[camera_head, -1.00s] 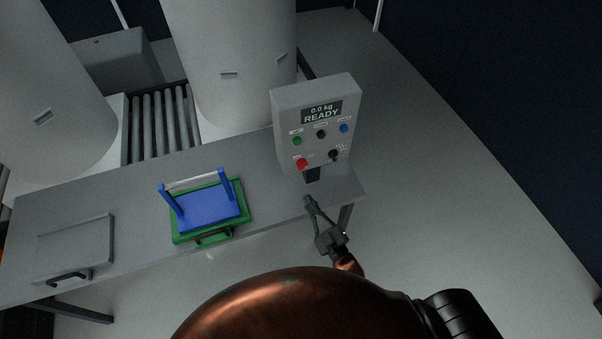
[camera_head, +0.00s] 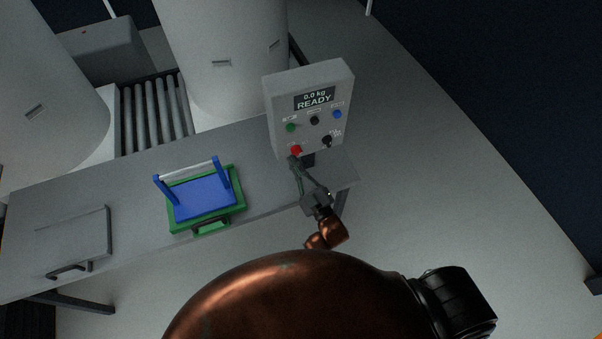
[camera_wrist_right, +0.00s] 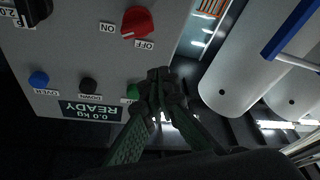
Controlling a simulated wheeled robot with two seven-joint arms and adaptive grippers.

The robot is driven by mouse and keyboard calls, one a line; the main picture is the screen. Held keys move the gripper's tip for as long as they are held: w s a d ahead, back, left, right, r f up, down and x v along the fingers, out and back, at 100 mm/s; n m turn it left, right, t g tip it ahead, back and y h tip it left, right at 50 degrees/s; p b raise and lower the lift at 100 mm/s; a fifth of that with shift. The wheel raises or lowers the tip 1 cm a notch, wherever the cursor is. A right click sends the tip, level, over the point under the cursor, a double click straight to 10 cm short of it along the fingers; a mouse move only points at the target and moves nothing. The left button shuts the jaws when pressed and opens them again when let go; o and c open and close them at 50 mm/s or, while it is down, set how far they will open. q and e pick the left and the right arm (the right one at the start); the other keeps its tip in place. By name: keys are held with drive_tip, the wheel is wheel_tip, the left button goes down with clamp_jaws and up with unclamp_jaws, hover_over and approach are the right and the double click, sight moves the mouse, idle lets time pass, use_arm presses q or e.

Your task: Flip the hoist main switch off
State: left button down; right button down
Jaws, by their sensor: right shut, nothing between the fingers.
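The hoist main switch is a red rotary knob (camera_head: 295,150) at the lower left of the grey control box's face. In the right wrist view, which shows the box upside down, the red knob (camera_wrist_right: 138,22) sits between ON and OFF labels. I cannot tell its exact setting. My right gripper (camera_head: 295,162) is shut and empty, its tips just below the red knob in the head view. In the right wrist view the closed fingertips (camera_wrist_right: 158,76) are beside the green button (camera_wrist_right: 133,91), apart from the red knob in the picture. My left gripper is not in view.
The control box (camera_head: 275,108) stands at the table's right end, its display (camera_head: 315,98) reading 0.0 kg READY. A black knob (camera_head: 327,140) is right of the red one. A blue-and-green handled item (camera_head: 203,195) lies on the table (camera_head: 135,180); large tanks (camera_head: 215,50) stand behind.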

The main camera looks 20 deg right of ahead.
sight(297, 151)
drive_tip(key=x, duration=0.3)
drive_tip(key=shift+w+d+f, duration=0.1)
drive_tip(key=shift+d+f, duration=0.05)
drive_tip(key=shift+f, duration=0.05)
drive_tip(key=shift+d+f, duration=0.3)
drive_tip(key=shift+f, duration=0.25)
drive_tip(key=shift+d+f, duration=0.3)
drive_tip(key=shift+f, duration=0.25)
drive_tip(key=shift+d+f, duration=0.3)
drive_tip(key=shift+f, duration=0.15)
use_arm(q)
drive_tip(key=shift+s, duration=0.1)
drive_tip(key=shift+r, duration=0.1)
use_arm(e)
drive_tip(key=shift+a+n, duration=0.1)
drive_tip(key=shift+n, duration=0.2)
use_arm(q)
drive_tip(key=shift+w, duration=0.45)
use_arm(e)
drive_tip(key=shift+f+n, duration=0.1)
drive_tip(key=shift+n, duration=0.2)
